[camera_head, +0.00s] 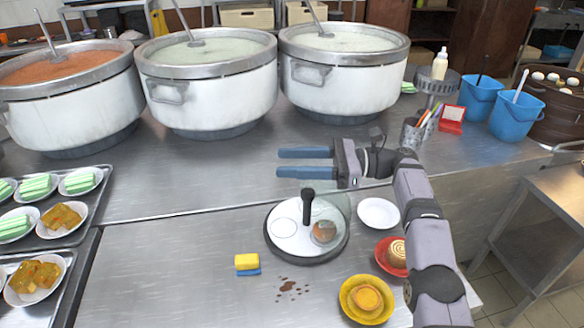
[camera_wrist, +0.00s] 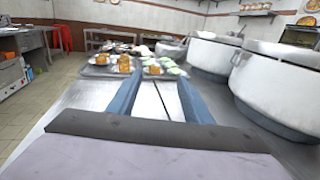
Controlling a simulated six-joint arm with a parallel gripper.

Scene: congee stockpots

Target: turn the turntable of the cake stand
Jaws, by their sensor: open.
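The cake stand has a white round turntable (camera_head: 290,236) on a dark base, on the steel counter in the head view. A dark upright handle (camera_head: 308,205) rises from near its middle, and a brown round cake (camera_head: 324,232) sits toward its right side. What looks like a clear cover lies over part of it. My gripper (camera_head: 277,163) is open and empty, its two blue fingers pointing left, above the counter and behind the stand. The fingers (camera_wrist: 158,103) also show apart in the wrist view, with no stand in sight there.
Several large stockpots (camera_head: 208,85) line the back. A white plate (camera_head: 378,213), a red plate (camera_head: 393,256) and a yellow plate (camera_head: 367,300) stand right of the stand. A yellow-blue sponge (camera_head: 247,264) lies left, near brown spots. Trays (camera_head: 88,218) of food fill the far left.

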